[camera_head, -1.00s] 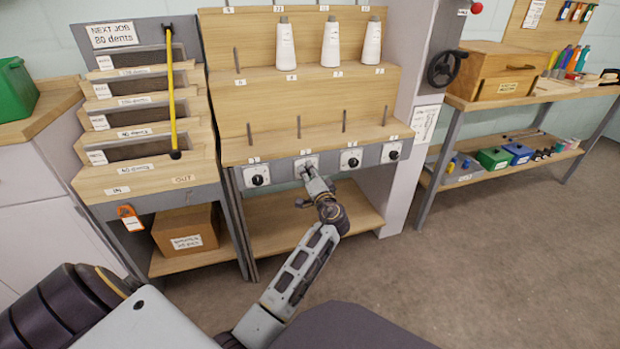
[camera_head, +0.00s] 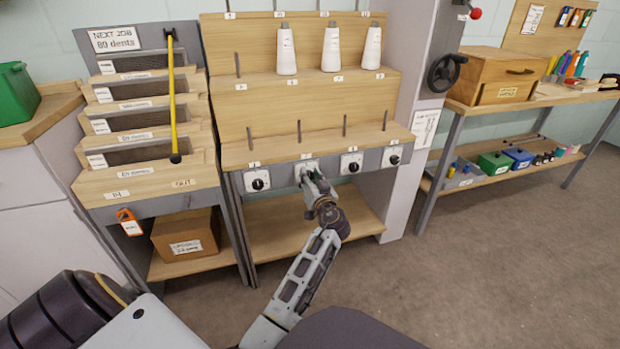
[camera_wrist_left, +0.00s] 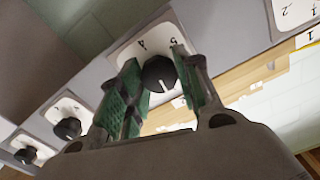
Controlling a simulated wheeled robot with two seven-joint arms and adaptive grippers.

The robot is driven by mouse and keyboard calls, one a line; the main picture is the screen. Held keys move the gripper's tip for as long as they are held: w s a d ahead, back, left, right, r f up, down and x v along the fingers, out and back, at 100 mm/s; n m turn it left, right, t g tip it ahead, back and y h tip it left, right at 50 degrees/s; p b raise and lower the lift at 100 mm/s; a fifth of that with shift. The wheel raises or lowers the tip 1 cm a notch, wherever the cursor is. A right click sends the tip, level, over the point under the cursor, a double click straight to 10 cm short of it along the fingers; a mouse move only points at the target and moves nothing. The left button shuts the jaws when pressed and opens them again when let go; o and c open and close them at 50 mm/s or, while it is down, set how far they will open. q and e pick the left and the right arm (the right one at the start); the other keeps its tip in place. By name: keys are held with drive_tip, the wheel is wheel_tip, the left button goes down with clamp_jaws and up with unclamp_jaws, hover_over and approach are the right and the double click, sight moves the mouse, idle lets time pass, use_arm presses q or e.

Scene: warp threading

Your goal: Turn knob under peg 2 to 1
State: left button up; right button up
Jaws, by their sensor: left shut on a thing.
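The knob under peg 2 is black and round on a white number plate; in the head view the plate (camera_head: 300,166) shows behind my left gripper (camera_head: 308,177), which covers most of the knob. In the left wrist view the knob (camera_wrist_left: 159,75) sits between the green-padded fingers of my left gripper (camera_wrist_left: 160,88), shut on it. Its white pointer line faces downward in that view. Some upside-down digits show on the plate, the others are hidden. Peg 2 (camera_head: 299,131) stands empty on the lower shelf above. My right gripper is not in view.
Similar knobs sit on either side: one at left (camera_head: 257,184), two at right (camera_head: 353,167) (camera_head: 394,160). White cones (camera_head: 286,50) stand on the upper shelf. A yellow-handled tool (camera_head: 173,100) leans on the left rack. The floor (camera_head: 450,290) at right is clear.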

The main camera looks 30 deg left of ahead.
use_arm(q)
drive_tip(key=shift+f+n, duration=0.2)
drive_tip(key=shift+n, duration=0.3)
drive_tip(key=o, duration=1)
drive_tip(key=shift+c, duration=0.2)
drive_tip(key=shift+o, duration=0.3)
drive_tip(key=shift+r, duration=0.1)
drive_tip(key=shift+r+m, duration=0.1)
drive_tip(key=shift+m, duration=0.3)
